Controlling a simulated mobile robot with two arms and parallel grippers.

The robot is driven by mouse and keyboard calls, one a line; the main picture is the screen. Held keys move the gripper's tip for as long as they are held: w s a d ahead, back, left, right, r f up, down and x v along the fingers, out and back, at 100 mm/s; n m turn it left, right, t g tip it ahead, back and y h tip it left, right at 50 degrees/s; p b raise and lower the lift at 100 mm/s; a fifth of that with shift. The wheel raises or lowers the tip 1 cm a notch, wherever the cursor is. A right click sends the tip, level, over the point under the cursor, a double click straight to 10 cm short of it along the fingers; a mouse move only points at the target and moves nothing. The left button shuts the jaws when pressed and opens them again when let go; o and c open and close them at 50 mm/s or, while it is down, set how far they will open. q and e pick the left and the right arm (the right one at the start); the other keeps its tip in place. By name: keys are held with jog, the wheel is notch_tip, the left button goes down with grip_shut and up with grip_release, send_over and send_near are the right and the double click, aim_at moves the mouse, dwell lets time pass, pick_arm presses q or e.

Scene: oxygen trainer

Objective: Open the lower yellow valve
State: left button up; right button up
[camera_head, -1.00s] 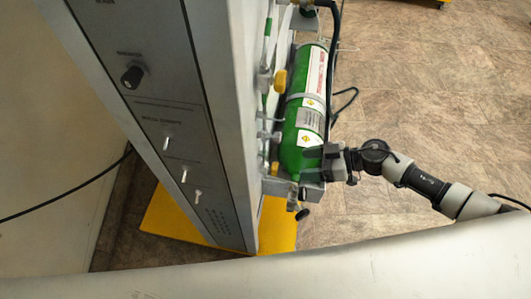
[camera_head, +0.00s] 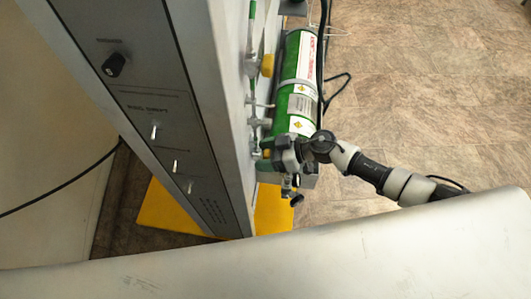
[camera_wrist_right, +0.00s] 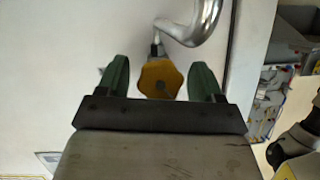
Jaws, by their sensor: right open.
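The lower yellow valve (camera_wrist_right: 160,78) is a lobed knob on the pale panel face, below a curved metal pipe. In the right wrist view it sits between the two green fingertips of my right gripper (camera_wrist_right: 159,80), with a gap on each side. The gripper is open; whether the fingertips reach past the knob in depth is hard to tell. In the head view my right gripper (camera_head: 272,155) is at the lower end of the green cylinder, and only a bit of the lower valve shows beside it. My left gripper is not in view.
An upper yellow valve (camera_head: 267,65) is higher on the same panel side. The green cylinder (camera_head: 296,90) stands close to my right gripper. The grey control panel (camera_head: 140,90) with switches is at left. Open floor (camera_head: 430,100) lies to the right.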

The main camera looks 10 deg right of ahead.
jog(key=c, duration=0.9)
jog(key=n+t+p, duration=0.1)
jog(key=p, duration=0.1)
jog(key=shift+s+r+p, duration=0.1)
jog(key=shift+r+p, duration=0.2)
jog(key=shift+p, duration=0.1)
jog(key=shift+c, duration=0.2)
jog(key=shift+f+n+t+h+p, duration=0.15)
jog(key=shift+n+t+h+p, duration=0.15)
jog(key=shift+n+p, duration=0.25)
jog(key=shift+f+n+t, duration=0.15)
jog(key=shift+n+t, duration=0.15)
jog(key=shift+n, duration=0.05)
jog(key=o, duration=0.9)
jog(key=shift+o, duration=0.2)
jog(key=v, duration=1.1)
